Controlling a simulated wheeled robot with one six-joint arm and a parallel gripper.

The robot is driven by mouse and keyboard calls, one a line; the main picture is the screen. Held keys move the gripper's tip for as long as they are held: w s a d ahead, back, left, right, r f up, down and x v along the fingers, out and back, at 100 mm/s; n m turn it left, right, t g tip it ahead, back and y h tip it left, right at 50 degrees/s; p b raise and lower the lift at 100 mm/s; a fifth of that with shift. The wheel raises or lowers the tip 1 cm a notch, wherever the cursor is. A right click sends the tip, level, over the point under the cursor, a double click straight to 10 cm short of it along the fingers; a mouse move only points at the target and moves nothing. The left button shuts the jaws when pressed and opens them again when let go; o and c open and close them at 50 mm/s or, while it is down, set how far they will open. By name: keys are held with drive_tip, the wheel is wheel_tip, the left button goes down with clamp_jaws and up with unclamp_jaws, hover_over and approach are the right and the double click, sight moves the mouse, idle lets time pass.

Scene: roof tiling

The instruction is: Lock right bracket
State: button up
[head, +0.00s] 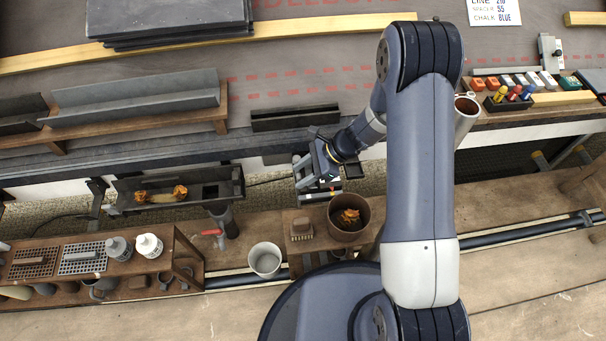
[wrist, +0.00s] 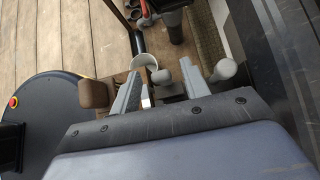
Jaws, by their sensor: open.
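My gripper (head: 316,180) hangs over the eaves edge in the middle of the head view. In the wrist view my gripper (wrist: 160,86) has its two grey fingers apart, with nothing clearly held. A grey round-ended knob (wrist: 223,70) stands just right of the fingers there; I cannot tell whether it is the bracket's lever. The right bracket is not clearly seen in the head view, where my gripper and arm cover that part of the eaves. A dark bracket (head: 97,190) is at the left end of a short gutter (head: 235,187) with orange leaves in it.
A wooden rack (head: 190,258) holds bottles. Loose gutters (head: 135,100) lie on the roof.

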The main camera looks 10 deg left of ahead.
drive_tip(key=shift+c, duration=0.2)
clamp_jaws()
idle(0.3)
drive_tip(key=shift+s+a, duration=0.1)
